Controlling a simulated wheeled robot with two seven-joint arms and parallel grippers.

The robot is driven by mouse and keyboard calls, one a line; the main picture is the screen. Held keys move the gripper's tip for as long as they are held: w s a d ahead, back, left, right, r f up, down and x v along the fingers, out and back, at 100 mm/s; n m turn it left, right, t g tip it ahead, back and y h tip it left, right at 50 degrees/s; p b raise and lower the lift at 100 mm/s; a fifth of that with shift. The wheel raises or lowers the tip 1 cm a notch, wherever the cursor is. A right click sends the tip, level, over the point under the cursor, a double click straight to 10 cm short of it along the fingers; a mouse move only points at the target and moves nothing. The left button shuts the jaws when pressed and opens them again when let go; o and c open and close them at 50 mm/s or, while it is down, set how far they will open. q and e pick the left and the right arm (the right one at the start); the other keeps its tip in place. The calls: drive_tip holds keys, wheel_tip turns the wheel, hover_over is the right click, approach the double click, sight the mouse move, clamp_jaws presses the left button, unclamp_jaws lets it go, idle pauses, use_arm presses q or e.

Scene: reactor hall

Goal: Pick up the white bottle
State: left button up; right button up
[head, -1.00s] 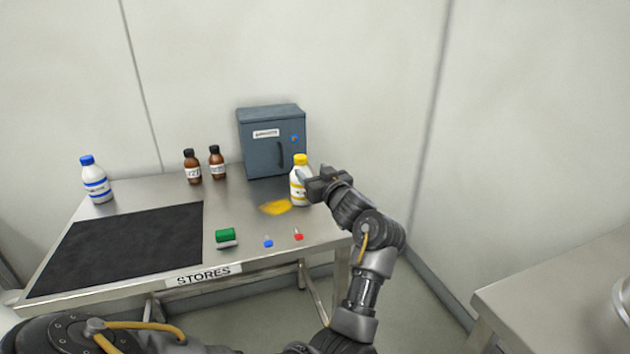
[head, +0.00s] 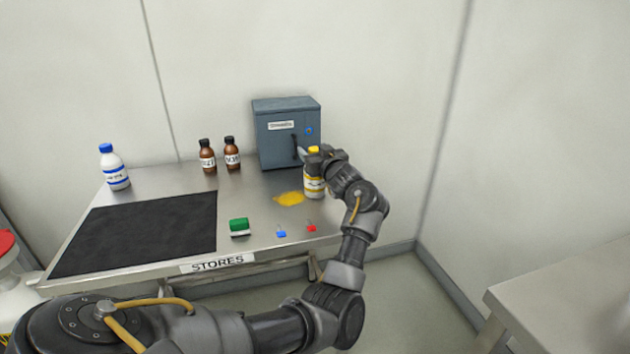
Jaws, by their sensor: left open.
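A white bottle with a yellow cap and yellow bands (head: 314,187) stands upright at the right end of the steel table. A second white bottle, with a blue cap and blue bands (head: 114,172), stands upright at the table's far left. My left gripper (head: 309,157) is open at the upper part of the yellow-capped bottle, just below its cap. It hides the bottle's neck and shoulder. One finger shows to the left of the cap; I cannot tell whether the fingers touch the bottle. My right gripper is not in view.
A blue-grey cabinet (head: 273,146) stands close behind the gripper. Two brown bottles (head: 207,158) (head: 232,155) stand left of it. Yellow powder (head: 289,198), a green-and-white block (head: 239,227), small blue (head: 281,233) and red (head: 311,228) items and a black mat (head: 140,232) lie on the table.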

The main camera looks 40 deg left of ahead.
use_arm(q)
drive_tip(key=shift+x, duration=0.8)
drive_tip(key=shift+c, duration=0.3)
clamp_jaws()
